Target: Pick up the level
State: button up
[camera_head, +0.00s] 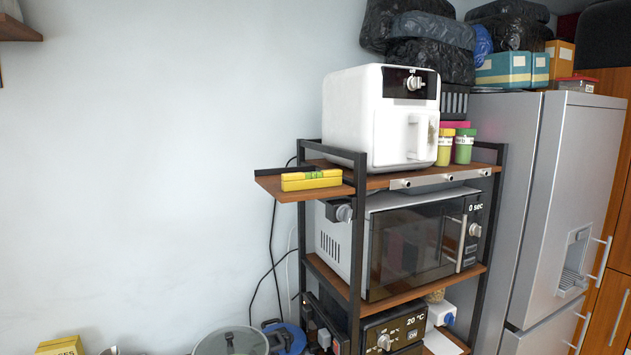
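The level (311,180) is a short yellow bar with a green vial in its top. It lies on the small wooden side shelf (268,186) that juts out left of the black-framed rack, near the shelf's front edge. A dark strip runs along the back of this shelf, behind the level. My gripper does not show in the head view.
A white air fryer (352,115) stands on the rack's top board, right of the level. A black rack post (358,240) rises just right of it. A microwave (415,245) sits below. Open wall lies left; a lidded pot (230,343) is low down.

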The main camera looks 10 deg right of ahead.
aim_at(325, 179)
jog(key=i+j+z, duration=0.15)
jog(key=j+z, duration=0.25)
jog(key=i+j+z, duration=0.1)
jog(key=j+z, duration=0.7)
